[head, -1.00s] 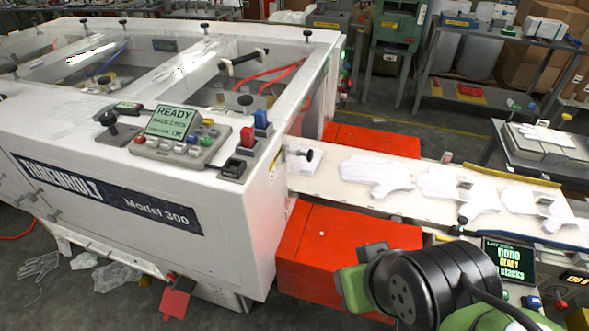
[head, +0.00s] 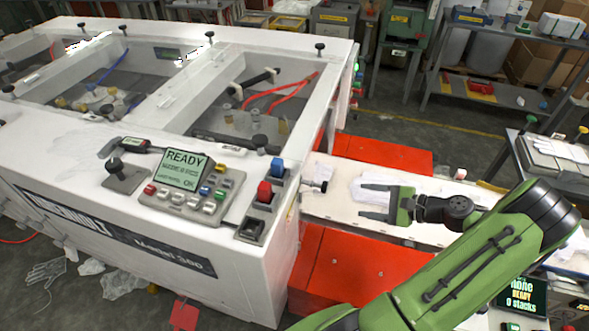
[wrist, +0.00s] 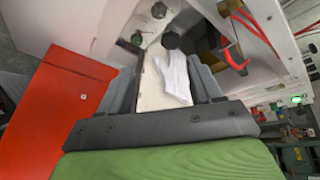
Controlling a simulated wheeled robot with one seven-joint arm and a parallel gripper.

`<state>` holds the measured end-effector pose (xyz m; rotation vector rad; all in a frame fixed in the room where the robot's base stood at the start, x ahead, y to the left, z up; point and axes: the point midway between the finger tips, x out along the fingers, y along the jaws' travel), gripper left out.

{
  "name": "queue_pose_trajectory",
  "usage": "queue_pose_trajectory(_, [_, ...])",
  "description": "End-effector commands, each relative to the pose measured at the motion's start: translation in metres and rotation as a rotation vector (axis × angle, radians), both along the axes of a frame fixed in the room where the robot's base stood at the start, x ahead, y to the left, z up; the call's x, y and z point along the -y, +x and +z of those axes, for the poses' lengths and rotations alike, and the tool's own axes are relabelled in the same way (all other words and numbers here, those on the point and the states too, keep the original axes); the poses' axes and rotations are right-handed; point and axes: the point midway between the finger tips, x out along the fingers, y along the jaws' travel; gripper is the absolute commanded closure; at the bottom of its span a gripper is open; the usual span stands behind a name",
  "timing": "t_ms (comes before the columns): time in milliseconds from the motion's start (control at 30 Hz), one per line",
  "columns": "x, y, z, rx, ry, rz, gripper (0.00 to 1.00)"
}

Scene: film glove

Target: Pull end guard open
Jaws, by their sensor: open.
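The white machine (head: 240,265) has a dark knob (head: 323,187) sticking out from its end, above the white glove belt (head: 325,207). This end is where the end guard appears to be; its outline is hard to make out. My gripper (head: 362,200) is open and empty over the belt, right of the knob and apart from it, with its fingers pointing at the machine's end. In the wrist view, my open fingers (wrist: 163,68) frame a white glove (wrist: 175,78) on the belt. A dark round knob (wrist: 171,40) shows just beyond the fingertips.
Red-orange covers flank the belt, one at the near side (head: 335,270) and one behind (head: 385,153). A control panel (head: 190,190) reading READY sits on the machine's top corner. A small screen (head: 520,297) stands at the lower right. Shelves stand at the back.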

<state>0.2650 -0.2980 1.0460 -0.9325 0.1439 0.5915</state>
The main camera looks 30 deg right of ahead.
Motion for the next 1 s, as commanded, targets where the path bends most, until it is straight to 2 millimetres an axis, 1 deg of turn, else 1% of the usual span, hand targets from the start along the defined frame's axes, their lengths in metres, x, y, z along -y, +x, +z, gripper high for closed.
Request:
queue_pose_trajectory(33, [0.011,-0.010,-0.001,0.034,0.046,-0.060,0.35])
queue_pose_trajectory(100, [0.018,-0.017,-0.002,0.064,0.078,-0.101,0.35])
queue_pose_trajectory(167, [0.019,-0.017,-0.003,0.073,0.089,-0.111,0.35])
queue_pose_trajectory(233, [0.016,-0.010,-0.005,0.074,0.089,-0.108,0.35])
queue_pose_trajectory(367, [0.005,0.015,-0.013,0.071,0.090,-0.103,0.35])
queue_pose_trajectory(600, [-0.017,0.070,-0.030,0.069,0.088,-0.102,0.35])
queue_pose_trajectory(733, [-0.027,0.097,-0.038,0.069,0.087,-0.103,0.35])
queue_pose_trajectory(800, [-0.032,0.108,-0.042,0.069,0.085,-0.104,0.35])
queue_pose_trajectory(900, [-0.035,0.119,-0.045,0.069,0.085,-0.106,0.35])
queue_pose_trajectory(1000, [-0.037,0.123,-0.047,0.069,0.084,-0.106,0.35])
